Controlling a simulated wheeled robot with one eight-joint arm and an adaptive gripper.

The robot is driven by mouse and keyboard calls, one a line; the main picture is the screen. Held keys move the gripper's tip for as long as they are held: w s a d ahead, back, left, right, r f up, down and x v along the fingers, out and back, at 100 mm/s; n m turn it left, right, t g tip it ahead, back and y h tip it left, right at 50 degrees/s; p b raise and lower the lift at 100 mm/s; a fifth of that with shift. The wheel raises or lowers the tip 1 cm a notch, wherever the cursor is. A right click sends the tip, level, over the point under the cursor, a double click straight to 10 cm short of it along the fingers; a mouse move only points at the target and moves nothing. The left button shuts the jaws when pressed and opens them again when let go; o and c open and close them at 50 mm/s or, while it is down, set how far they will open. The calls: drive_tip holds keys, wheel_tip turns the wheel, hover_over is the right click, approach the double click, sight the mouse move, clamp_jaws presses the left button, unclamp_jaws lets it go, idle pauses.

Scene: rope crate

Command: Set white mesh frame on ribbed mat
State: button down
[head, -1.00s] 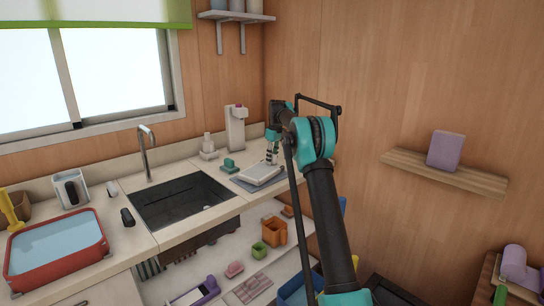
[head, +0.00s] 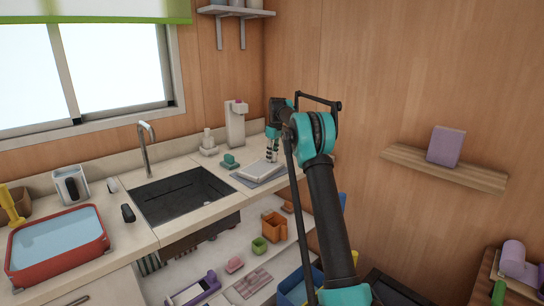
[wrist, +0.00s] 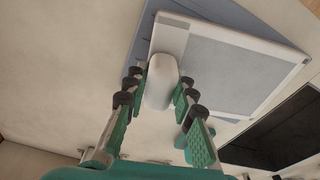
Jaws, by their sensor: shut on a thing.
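The white mesh frame (head: 262,170) is a flat pale panel with a grey mesh centre, near the right end of the counter. It overlaps the blue-grey mat (head: 243,181), whose edges show around it. In the wrist view the frame (wrist: 235,62) lies slightly turned against the mat (wrist: 235,13); whether it touches the mat is hard to tell. My gripper (head: 271,160) points down at the frame. In the wrist view my gripper (wrist: 161,80) is shut on the frame's rounded white grip (wrist: 158,88). The mat's ribs are too fine to see.
A dark sink (head: 180,195) lies left of the mat. A teal object (head: 230,161) and a white dispenser (head: 236,124) stand behind the mat. A red basin (head: 58,250) is at far left. The wall is close on the right.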

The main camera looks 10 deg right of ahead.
drive_tip(key=shift+f, duration=0.15)
drive_tip(key=c, duration=1.2)
unclamp_jaws()
drive_tip(key=r, duration=0.8)
drive_tip(key=s+d+r, duration=0.1)
drive_tip(key=r, duration=0.3)
